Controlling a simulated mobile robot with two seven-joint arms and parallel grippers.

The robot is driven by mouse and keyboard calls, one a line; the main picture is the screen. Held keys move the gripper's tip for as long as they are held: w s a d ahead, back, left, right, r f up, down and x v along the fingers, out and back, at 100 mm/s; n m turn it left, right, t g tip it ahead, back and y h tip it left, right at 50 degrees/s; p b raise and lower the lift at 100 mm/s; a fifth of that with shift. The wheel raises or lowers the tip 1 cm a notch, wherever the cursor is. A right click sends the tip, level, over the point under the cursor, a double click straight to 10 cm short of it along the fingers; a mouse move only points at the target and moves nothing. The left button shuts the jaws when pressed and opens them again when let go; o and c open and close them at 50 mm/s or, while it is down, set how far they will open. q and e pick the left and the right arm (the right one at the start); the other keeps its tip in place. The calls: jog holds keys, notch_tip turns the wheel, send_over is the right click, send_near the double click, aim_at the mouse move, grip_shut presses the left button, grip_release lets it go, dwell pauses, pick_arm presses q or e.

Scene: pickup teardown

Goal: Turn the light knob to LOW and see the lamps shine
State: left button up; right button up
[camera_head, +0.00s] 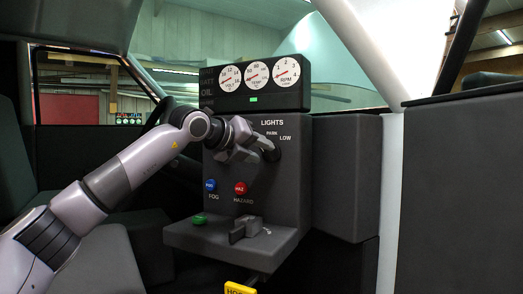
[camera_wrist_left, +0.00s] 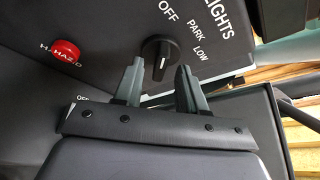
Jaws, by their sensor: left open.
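The light knob (camera_wrist_left: 157,49) is round and black, with a white line on its lower part in the left wrist view. The labels OFF, PARK and LOW curve above it and to its right; the line does not point at any of them there. My left gripper (camera_wrist_left: 160,70) is open, its two fingertips just short of the knob, one to each side; whether they touch it cannot be told. In the head view my left gripper (camera_head: 262,147) reaches the panel (camera_head: 290,195) under the LIGHTS label and mostly hides the knob. No lamps can be made out. My right gripper is out of view.
Three gauges (camera_head: 257,75) with a lit green indicator (camera_head: 253,99) sit above the knob. A blue FOG button (camera_head: 210,185) and a red HAZARD button (camera_head: 240,188) are below it.

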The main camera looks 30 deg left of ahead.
pick_arm(q)
jog(key=shift+w+d+f, duration=0.1)
jog(key=shift+w+f, duration=0.15)
jog(key=shift+w, duration=0.45)
grip_shut()
